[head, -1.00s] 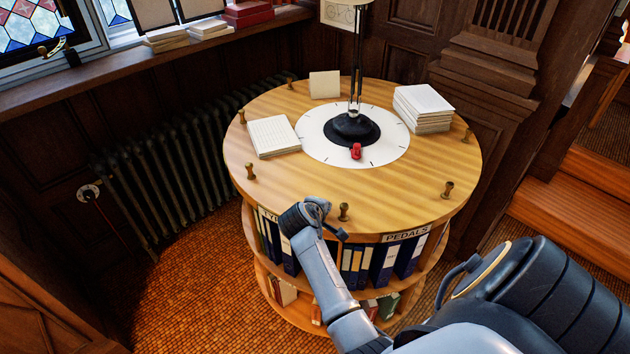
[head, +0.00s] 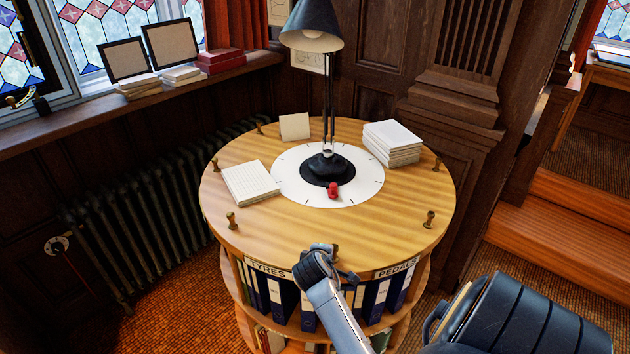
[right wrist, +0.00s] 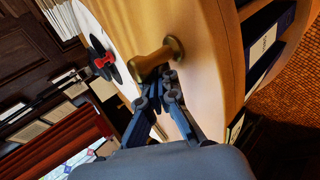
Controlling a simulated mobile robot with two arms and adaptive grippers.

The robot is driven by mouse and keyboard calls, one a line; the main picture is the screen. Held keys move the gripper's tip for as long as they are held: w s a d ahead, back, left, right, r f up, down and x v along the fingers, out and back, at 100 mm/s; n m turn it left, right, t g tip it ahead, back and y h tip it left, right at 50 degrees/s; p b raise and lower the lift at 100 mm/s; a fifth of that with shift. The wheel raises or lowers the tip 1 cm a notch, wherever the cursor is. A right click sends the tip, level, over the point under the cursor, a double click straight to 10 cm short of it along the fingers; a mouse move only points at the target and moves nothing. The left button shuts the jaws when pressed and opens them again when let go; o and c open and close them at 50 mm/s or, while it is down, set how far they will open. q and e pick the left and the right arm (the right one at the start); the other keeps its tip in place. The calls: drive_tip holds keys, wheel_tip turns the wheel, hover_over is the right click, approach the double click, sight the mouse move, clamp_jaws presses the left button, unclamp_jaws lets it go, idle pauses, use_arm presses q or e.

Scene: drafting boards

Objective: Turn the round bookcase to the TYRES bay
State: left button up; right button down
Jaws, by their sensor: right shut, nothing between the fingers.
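The round bookcase (head: 300,232) has a wooden top with brass pegs around its rim and binders below. Its TYRES label (head: 268,269) is front left of centre, and its PEDALS label (head: 397,269) is front right. A red marker (head: 333,190) sits at the front of the white ticked disc (head: 290,184). My right gripper (head: 334,262) is at the front rim, partly hiding the front peg. In the right wrist view its shut, empty fingers (right wrist: 160,82) are right against or beside that brass peg (right wrist: 160,60); I cannot tell if they touch. My left gripper is out of view.
A black lamp (head: 328,168) stands at the top's centre. A radiator (head: 150,205) stands close on the left, and a wooden step (head: 560,225) is on the right.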

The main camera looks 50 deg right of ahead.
sight(337, 253)
drive_tip(key=shift+s+d, duration=0.75)
drive_tip(key=shift+s, duration=0.05)
drive_tip(key=shift+s+d, duration=0.1)
drive_tip(key=shift+s, duration=0.1)
drive_tip(key=shift+s+d, duration=0.15)
drive_tip(key=shift+d, duration=0.05)
drive_tip(key=shift+n+t, duration=0.3)
drive_tip(key=shift+n, duration=0.1)
drive_tip(key=s+d, duration=0.3)
drive_tip(key=shift+s+d, duration=0.1)
drive_tip(key=shift+d, duration=0.3)
